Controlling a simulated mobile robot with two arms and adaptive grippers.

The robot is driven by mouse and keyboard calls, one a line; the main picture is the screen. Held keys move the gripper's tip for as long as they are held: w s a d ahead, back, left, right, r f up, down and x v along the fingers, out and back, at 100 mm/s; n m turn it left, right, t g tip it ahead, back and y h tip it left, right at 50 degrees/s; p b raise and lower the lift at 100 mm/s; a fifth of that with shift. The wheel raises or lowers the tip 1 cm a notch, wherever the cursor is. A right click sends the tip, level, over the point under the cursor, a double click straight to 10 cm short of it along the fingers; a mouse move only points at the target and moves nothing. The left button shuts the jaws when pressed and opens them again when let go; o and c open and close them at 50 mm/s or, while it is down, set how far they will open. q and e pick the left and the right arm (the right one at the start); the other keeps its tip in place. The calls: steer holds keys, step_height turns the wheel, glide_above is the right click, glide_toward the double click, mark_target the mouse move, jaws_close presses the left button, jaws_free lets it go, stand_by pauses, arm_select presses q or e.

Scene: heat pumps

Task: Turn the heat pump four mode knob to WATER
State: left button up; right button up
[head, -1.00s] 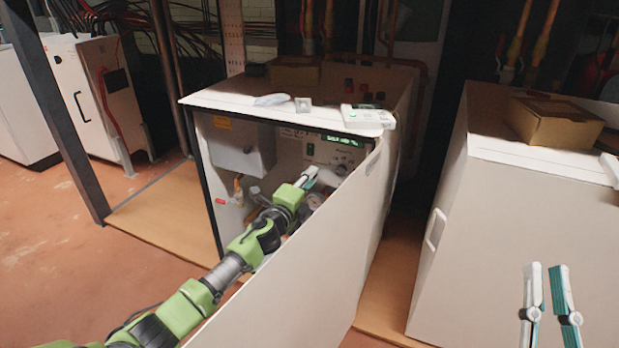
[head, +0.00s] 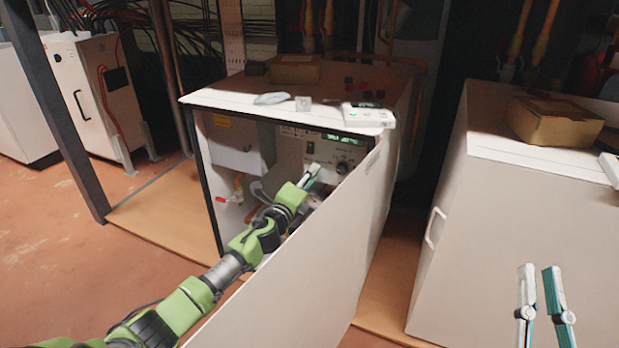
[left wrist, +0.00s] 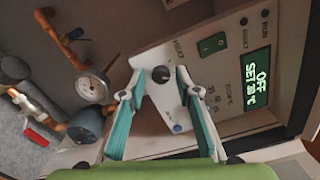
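The open heat pump cabinet (head: 280,105) stands in the middle of the head view. Its control panel has a dark round knob (head: 342,168) below a green-lit display (head: 343,139). In the left wrist view the panel is turned sideways, and a dark knob (left wrist: 161,73) shows between my fingers. The display (left wrist: 256,80) there reads OFF, with a SET temperature line. The knob's pointer is too small to read. My right gripper (head: 540,270) is open and empty.
The cabinet's open door (head: 320,245) stands close beside my left arm. A gauge (left wrist: 92,88) and pipes lie left of the knob in the wrist view. A small blue button (left wrist: 178,127) is nearby. Another white cabinet (head: 530,220) with a cardboard box (head: 552,122) stands at right.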

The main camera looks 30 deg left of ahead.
stand_by(0.3)
arm_select(q)
steer(key=s, duration=1.2)
steer(key=shift+d, duration=0.3)
